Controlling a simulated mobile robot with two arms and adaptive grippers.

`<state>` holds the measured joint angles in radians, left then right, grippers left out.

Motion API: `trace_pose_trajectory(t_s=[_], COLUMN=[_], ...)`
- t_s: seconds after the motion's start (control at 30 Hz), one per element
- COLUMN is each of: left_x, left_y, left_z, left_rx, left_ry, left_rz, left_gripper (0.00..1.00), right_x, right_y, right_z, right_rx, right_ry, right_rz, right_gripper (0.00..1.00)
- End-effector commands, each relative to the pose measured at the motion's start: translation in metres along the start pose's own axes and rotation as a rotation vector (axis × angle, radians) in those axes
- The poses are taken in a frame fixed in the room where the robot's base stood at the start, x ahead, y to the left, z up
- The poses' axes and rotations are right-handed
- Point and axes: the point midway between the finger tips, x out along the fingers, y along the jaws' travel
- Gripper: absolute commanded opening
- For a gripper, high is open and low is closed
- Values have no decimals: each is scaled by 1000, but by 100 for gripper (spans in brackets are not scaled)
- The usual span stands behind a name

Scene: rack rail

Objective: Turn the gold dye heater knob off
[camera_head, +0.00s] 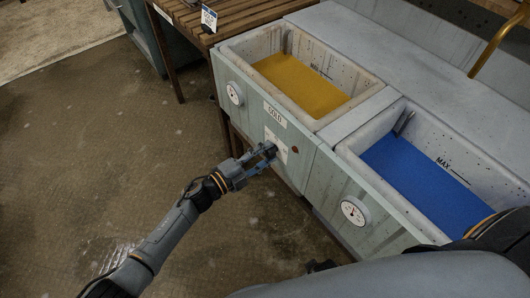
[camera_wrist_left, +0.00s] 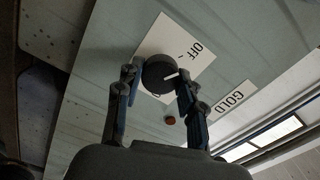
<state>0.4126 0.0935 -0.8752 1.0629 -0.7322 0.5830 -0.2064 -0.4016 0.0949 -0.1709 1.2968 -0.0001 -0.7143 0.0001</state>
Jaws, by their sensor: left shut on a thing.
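The gold dye heater knob (camera_wrist_left: 158,74) is a dark round dial with a white pointer mark, on a white plate (camera_wrist_left: 178,45) marked OFF. In the left wrist view the pointer is to the right, below the OFF mark and apart from it. My left gripper (camera_head: 267,153) is at the front panel below the GOLD label (camera_head: 275,115). Its two fingers (camera_wrist_left: 156,85) are shut on the knob, one on each side. In the head view the gripper mostly hides the knob. My right gripper is not in view.
A red light (camera_wrist_left: 170,120) is beside the plate. The gold dye vat (camera_head: 352,90) is above the panel, with a round gauge (camera_head: 235,93) to the left. A blue dye vat (camera_head: 349,142) with its own gauge (camera_head: 354,212) is to the right. The floor in front is open.

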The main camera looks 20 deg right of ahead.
Motion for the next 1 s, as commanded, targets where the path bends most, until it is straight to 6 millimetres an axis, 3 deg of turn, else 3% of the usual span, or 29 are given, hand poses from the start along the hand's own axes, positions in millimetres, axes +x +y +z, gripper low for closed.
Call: trace_pose_trajectory(t_s=[0.43,0.47,0.53,0.87,1.0], left_x=[-1,-1,-1,-1,-14], left_y=[1,1,1,0,2], left_z=[1,1,1,0,1], left_rx=[-13,-12,-12,-10,-9], left_ry=[-3,-3,-2,-1,-2], left_rz=[1,1,1,1,2], left_gripper=[7,45,59,61,61], right_x=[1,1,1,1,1], right_y=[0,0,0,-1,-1], right_z=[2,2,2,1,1], right_rx=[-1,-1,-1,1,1], right_ry=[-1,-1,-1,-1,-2], right_rz=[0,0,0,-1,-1], right_gripper=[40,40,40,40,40])
